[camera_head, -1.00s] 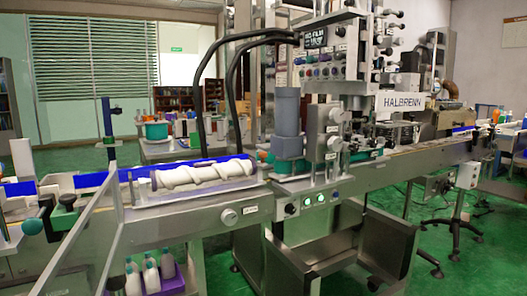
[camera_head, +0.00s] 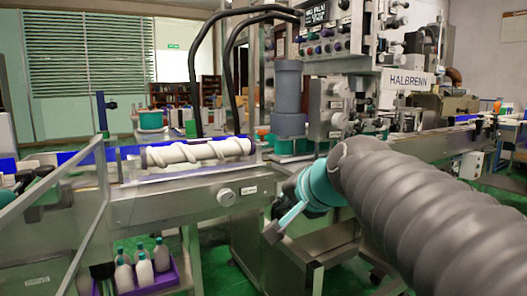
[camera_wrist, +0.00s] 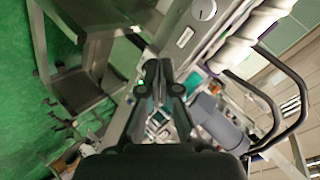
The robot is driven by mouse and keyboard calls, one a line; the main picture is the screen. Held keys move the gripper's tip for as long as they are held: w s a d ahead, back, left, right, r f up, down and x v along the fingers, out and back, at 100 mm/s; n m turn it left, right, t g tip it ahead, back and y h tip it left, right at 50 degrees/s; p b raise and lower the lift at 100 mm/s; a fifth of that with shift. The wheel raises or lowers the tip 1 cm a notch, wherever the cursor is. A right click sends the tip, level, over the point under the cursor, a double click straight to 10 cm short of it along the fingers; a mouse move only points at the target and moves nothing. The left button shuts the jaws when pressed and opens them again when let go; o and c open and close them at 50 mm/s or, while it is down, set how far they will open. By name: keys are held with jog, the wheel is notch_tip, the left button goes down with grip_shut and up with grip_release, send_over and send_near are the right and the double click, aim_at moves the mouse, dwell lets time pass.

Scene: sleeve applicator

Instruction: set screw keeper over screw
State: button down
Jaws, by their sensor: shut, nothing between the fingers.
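The white spiral screw (camera_head: 200,152) lies level along the conveyor, left of centre in the head view. Part of it shows at the upper right of the wrist view (camera_wrist: 236,48). A clear panel stands by the screw's left end, but I cannot tell which part is the screw keeper. My gripper (camera_head: 273,233) is in front of the machine, below and right of the screw and apart from it. In the wrist view my gripper (camera_wrist: 160,70) has its dark fingers together, with nothing held.
A round knob (camera_head: 227,197) sits on the conveyor's front face. A purple crate (camera_head: 150,280) of several bottles stands low at the left. A clear guard panel (camera_head: 75,215) is at left front. A grey cylinder (camera_head: 289,90) stands right of the screw.

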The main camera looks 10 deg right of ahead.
aim_at(264, 132)
jog(key=w+d+r+m+t+b, duration=0.3)
jog(key=w+r+m, duration=0.4)
jog(key=r, duration=0.5)
jog(key=shift+w+d+t+b, duration=0.45)
jog(key=shift+w+t, duration=0.45)
jog(key=shift+w, duration=0.25)
jog(key=shift+w, duration=0.1)
jog(key=x, duration=1.3)
jog(key=shift+w+a+p, duration=0.1)
jog(key=shift+w+p, duration=0.2)
jog(key=shift+w, duration=0.1)
jog(key=w+p, duration=0.1)
jog(key=w, duration=0.1)
jog(key=w+a+p, duration=0.1)
jog(key=w, duration=0.1)
jog(key=shift+w+a+r+p, duration=0.1)
jog(key=shift+w+a+p, duration=0.1)
jog(key=shift+p, duration=0.15)
jog(key=shift+s, duration=0.2)
